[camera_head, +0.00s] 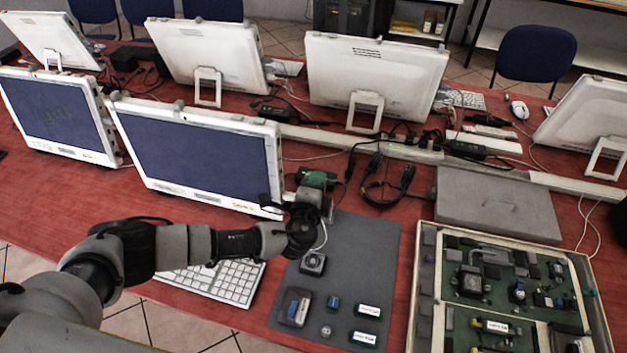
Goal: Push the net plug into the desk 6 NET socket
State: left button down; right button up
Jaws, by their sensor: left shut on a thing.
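My left gripper (308,215) reaches in over the grey mat (365,245), at the lower right corner of the front monitor. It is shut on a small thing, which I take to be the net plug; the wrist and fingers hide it. A pale cable curves down beside the gripper toward a small dark square box (313,263) on the mat. A green-topped device (318,180) stands just behind the gripper; I cannot tell if they touch. I cannot pick out the desk 6 NET socket; labels are too small to read. My right gripper is not in view.
The front monitor (205,155) stands close behind my left arm, with a keyboard (215,280) below it. Several small parts, including a blue block (333,303), lie on the mat. A tray of circuit boards (425,300) is at right.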

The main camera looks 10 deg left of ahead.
pick_arm(q)
jog(key=a, duration=0.5)
jog(key=shift+s+r, duration=0.25)
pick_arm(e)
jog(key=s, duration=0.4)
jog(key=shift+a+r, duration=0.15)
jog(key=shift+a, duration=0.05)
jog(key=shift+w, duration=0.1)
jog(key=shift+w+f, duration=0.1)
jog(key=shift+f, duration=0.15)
pick_arm(q)
jog(key=shift+w+a+b, duration=0.1)
jog(key=shift+a+b, duration=0.4)
jog(key=shift+a, duration=0.6)
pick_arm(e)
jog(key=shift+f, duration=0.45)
